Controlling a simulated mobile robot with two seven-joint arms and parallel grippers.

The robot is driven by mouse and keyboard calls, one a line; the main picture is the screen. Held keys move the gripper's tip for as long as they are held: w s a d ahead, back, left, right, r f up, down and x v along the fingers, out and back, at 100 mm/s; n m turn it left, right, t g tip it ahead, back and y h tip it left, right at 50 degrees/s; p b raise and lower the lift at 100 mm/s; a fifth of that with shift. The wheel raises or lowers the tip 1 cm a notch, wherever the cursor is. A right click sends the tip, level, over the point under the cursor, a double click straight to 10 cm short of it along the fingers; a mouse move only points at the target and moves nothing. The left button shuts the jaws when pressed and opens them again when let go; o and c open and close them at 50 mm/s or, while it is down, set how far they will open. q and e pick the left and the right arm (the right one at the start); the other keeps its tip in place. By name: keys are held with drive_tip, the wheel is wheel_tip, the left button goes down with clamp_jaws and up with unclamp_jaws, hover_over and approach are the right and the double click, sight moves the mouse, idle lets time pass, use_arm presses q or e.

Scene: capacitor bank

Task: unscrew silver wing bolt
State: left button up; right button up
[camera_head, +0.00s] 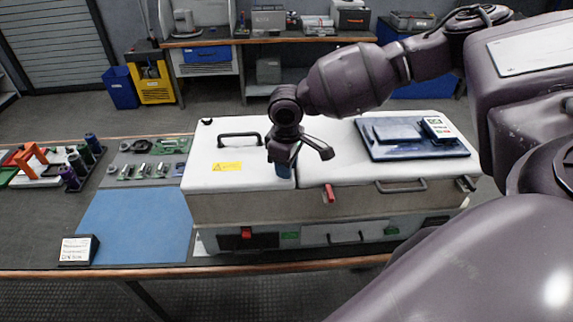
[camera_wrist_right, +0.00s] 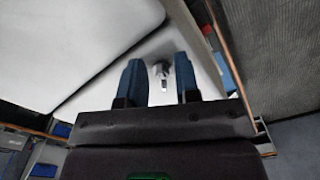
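The silver wing bolt (camera_wrist_right: 161,72) shows in the right wrist view as a small metal piece on a white surface. My right gripper (camera_wrist_right: 158,62) is open, with one blue finger on each side of the bolt and a gap to both. I cannot tell how far the fingertips are above the surface. In the head view my right gripper (camera_head: 284,169) points down over the front of the white-topped cabinet (camera_head: 222,185), near the seam between its two lids. The bolt is hidden behind the gripper there. My left gripper is not in view.
A black handle (camera_head: 238,136) and yellow label (camera_head: 227,167) are on the left lid. A red latch (camera_head: 330,193) is on the cabinet front. A dark blue tray (camera_head: 430,151) lies on the right lid.

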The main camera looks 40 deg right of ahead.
drive_tip(key=shift+o, duration=0.4)
wheel_tip(320, 180, up, 11)
drive_tip(key=shift+b, duration=0.3)
idle(0.3)
